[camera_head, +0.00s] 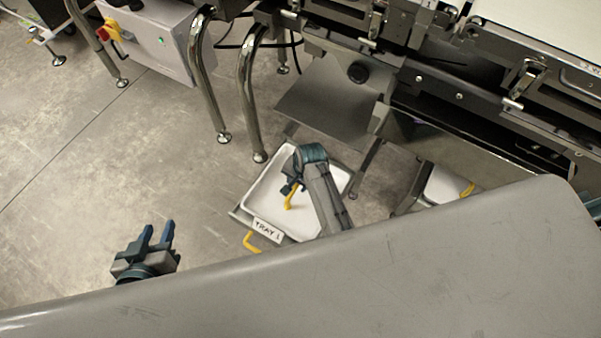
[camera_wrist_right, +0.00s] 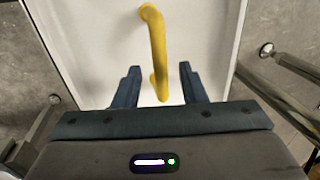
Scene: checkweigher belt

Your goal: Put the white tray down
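The white tray (camera_head: 265,197) lies low down under the conveyor frame in the head view, with a "TRAY 1" label (camera_head: 267,230) at its near edge. A yellow handle (camera_head: 290,201) stands out inside the tray; it also shows in the right wrist view (camera_wrist_right: 157,40). My right gripper (camera_head: 287,190) is above the tray at this handle. In the right wrist view its fingers (camera_wrist_right: 160,67) are apart, with the handle between them and a gap on both sides. My left gripper (camera_head: 159,228) is open and empty, left of the tray above the floor.
A second yellow handle (camera_head: 253,243) shows below the label. Chrome legs (camera_head: 250,100) stand just behind the tray. Another pale tray-like thing (camera_head: 444,186) with yellow on it is to the right. A grey surface (camera_head: 400,260) fills the foreground.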

